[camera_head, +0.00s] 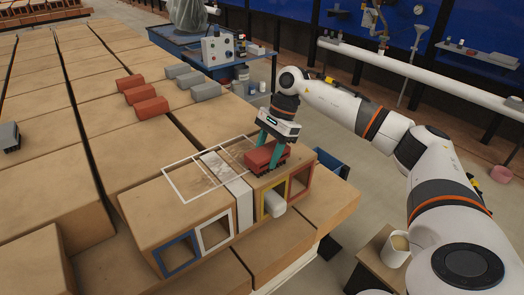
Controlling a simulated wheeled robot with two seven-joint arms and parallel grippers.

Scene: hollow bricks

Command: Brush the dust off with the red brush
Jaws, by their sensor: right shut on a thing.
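The red brush (260,160) is on top of a hollow brick near the middle of the view. My right gripper (266,150) is shut on this brush from above, its teal fingers on either side. Left of the brush, a white outlined frame (178,186) marks part of the brick top. Pale dust (212,168) shows inside the outline, next to a whitish strip (238,186) across the brick. I cannot tell whether the brush's underside touches the surface. My left gripper is not in view.
The brick's front has blue (163,254), white, yellow and red framed openings; a white cylinder (275,204) sticks out of the yellow one. A cup (397,250) stands at lower right.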

